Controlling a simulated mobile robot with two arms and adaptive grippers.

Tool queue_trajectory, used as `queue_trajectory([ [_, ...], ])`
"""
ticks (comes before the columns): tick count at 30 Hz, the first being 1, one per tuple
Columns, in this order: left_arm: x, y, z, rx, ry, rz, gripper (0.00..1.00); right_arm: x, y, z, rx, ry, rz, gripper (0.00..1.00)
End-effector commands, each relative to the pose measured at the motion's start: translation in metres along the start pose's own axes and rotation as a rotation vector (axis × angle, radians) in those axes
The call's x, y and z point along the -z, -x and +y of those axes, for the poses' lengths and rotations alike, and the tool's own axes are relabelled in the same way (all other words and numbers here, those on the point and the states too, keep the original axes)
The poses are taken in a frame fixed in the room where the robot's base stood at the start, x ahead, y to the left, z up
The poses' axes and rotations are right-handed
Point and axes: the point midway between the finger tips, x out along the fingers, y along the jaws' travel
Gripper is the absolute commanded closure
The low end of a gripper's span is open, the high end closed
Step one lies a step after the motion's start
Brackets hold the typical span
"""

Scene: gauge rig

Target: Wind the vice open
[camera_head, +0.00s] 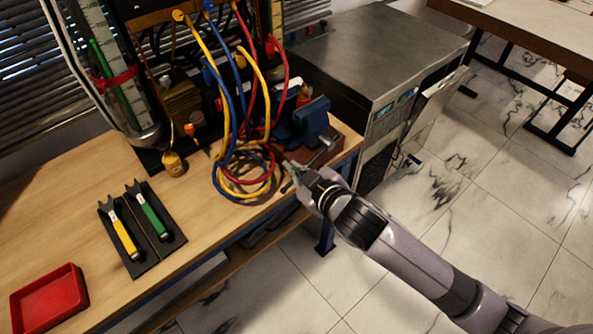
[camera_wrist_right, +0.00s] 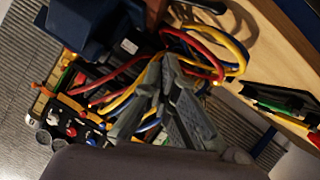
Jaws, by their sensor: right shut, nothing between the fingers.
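The blue vice (camera_head: 311,121) sits on a reddish-brown base (camera_head: 333,148) at the right end of the wooden bench. A thin bar (camera_head: 317,157) shows at its front, partly hidden by my gripper; I cannot tell whether they touch. My right gripper (camera_head: 289,168) is just in front of the vice, at the bench's front edge, shut and empty. In the right wrist view the shut fingers (camera_wrist_right: 163,100) point toward the hoses, and the blue vice (camera_wrist_right: 88,24) is at the upper left. The vice's jaw gap is not clear. My left gripper is not in view.
Looped yellow, blue and red hoses (camera_head: 240,180) lie left of my gripper. A black holder (camera_head: 160,255) with yellow and green tools and a red tray (camera_head: 48,298) lie further left. A grey metal cabinet (camera_head: 375,50) stands right of the bench.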

Motion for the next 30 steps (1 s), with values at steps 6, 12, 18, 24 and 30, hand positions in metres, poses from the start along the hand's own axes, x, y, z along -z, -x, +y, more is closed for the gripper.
queue_trajectory([
  [6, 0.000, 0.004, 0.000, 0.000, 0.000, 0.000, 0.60, -0.009, -0.038, 0.000, 0.000, 0.002, -0.006, 1.00],
  [12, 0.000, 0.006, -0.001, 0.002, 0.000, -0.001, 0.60, -0.033, -0.043, 0.000, 0.001, 0.003, -0.003, 1.00],
  [18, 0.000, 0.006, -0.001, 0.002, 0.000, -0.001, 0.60, -0.039, -0.044, -0.001, 0.001, 0.002, 0.000, 1.00],
  [24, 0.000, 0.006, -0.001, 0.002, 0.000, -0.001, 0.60, -0.039, -0.044, -0.001, 0.001, 0.002, 0.000, 1.00],
  [30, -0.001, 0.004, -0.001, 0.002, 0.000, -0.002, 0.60, -0.041, -0.045, -0.002, -0.003, 0.012, -0.001, 1.00],
])
